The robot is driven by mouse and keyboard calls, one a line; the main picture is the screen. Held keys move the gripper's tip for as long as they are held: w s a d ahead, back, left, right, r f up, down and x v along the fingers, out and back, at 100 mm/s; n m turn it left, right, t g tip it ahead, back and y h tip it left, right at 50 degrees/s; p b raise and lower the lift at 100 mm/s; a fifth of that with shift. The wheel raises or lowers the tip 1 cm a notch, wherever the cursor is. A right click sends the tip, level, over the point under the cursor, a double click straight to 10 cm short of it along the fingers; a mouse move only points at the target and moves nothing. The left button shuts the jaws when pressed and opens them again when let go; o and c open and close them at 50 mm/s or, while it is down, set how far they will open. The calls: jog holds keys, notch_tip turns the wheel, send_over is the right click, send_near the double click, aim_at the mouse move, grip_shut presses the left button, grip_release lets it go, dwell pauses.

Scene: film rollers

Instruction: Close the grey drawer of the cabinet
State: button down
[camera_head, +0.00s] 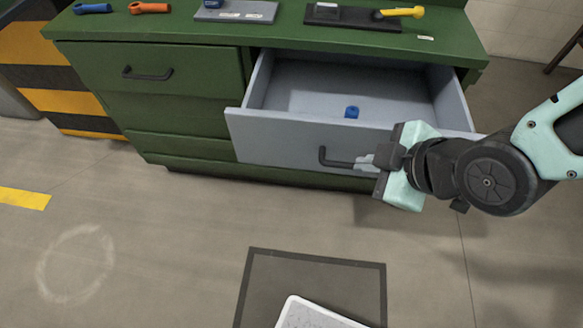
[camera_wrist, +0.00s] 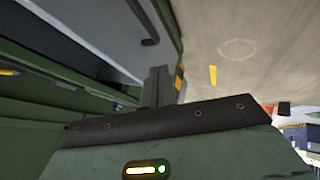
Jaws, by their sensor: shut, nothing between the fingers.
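The grey drawer (camera_head: 275,138) of the green cabinet (camera_head: 190,110) is pulled well out in the head view, with a blue object (camera_head: 351,112) lying inside. Its dark bar handle (camera_head: 335,160) is on the front face. My gripper (camera_head: 370,161) is shut and empty at the right part of the drawer front, close to the handle's right end. I cannot tell whether it touches the front. In the wrist view, my gripper's dark fingers (camera_wrist: 158,85) are together, and the grey drawer (camera_wrist: 100,35) with its handle (camera_wrist: 143,22) shows at upper left.
Blue (camera_head: 93,8) and orange (camera_head: 149,8) tools, a grey tray (camera_head: 236,12) and a black tray (camera_head: 352,18) with a yellow-handled tool (camera_head: 400,12) are on the cabinet top. A shut green drawer with a dark handle (camera_head: 147,74) is at left. The floor in front is mostly clear, with a white object (camera_head: 312,314) near.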

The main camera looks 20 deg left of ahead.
jog(key=s+a+f+n+t+y+b, duration=0.25)
jog(key=f+n+y+b, duration=0.2)
jog(key=f, duration=0.25)
jog(key=s+a+f+n+t+y+b, duration=0.2)
jog(key=a+f+n+t+y+b, duration=0.15)
jog(key=f+n+b, duration=0.3)
jog(key=shift+m+g+y, duration=0.3)
jog(key=shift+g+y, duration=0.1)
jog(key=shift+g, duration=0.1)
jog(key=b+x, duration=0.1)
jog(key=b, duration=0.1)
jog(key=b+x, duration=0.2)
jog(key=b, duration=0.1)
jog(key=b+x, duration=0.1)
jog(key=b, duration=0.2)
jog(key=shift+w+a+f, duration=0.1)
jog(key=shift+w+f, duration=0.1)
jog(key=shift+f, duration=0.1)
jog(key=b, duration=0.2)
jog(key=shift+a+b, duration=0.15)
jog(key=shift+b, duration=0.25)
